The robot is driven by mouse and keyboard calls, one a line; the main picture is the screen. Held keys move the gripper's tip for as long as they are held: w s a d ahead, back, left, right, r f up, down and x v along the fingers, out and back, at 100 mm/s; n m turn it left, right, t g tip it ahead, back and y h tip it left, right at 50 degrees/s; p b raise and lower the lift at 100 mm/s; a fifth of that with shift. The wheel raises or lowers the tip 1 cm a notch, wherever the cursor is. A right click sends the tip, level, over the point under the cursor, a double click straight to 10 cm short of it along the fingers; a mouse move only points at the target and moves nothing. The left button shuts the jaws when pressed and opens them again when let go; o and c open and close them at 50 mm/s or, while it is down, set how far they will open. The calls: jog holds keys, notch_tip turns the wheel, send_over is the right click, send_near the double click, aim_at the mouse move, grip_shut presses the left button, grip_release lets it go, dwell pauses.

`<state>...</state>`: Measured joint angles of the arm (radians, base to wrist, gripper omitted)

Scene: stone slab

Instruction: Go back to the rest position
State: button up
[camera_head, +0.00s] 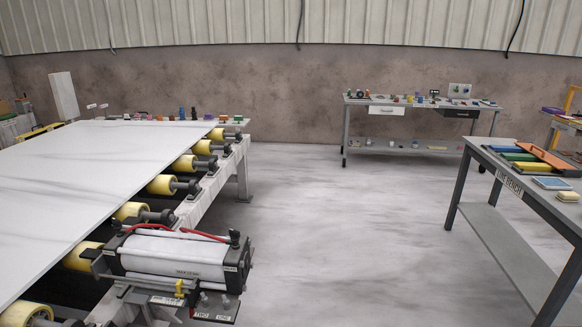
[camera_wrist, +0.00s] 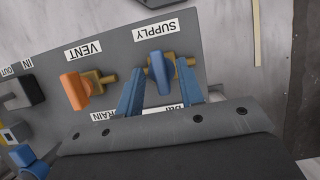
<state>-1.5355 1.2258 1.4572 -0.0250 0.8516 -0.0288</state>
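My gripper (camera_wrist: 160,68) shows in the wrist view with its two blue fingers spread apart. A blue valve handle (camera_wrist: 159,72) on a brass stem, below the SUPPLY label (camera_wrist: 156,30), appears between the fingertips. Gaps show on both sides of the handle, and I see no grip on it. I cannot tell how far the tips are from the grey panel (camera_wrist: 120,65). An orange valve handle (camera_wrist: 75,92) by the VENT label (camera_wrist: 83,52) is left of the fingers. My gripper is not visible in the head view.
In the head view, a pale slab (camera_head: 85,165) lies on yellow rollers (camera_head: 163,185) at left. A white cylinder unit (camera_head: 175,257) stands by its near edge. A bench (camera_head: 500,172) with coloured items is at right, another table (camera_head: 415,102) behind. The floor between is clear.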

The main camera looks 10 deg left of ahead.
jog(key=v, duration=1.7)
jog(key=x, duration=1.7)
jog(key=shift+d+f, duration=0.15)
jog(key=shift+f, duration=0.15)
jog(key=shift+w+r+m+g, duration=0.1)
jog(key=shift+r+m+g, duration=0.15)
jog(key=shift+m, duration=0.65)
jog(key=m+g, duration=0.1)
jog(key=m, duration=0.2)
jog(key=m+g+y, duration=0.1)
jog(key=m, duration=0.2)
jog(key=shift+w, duration=0.1)
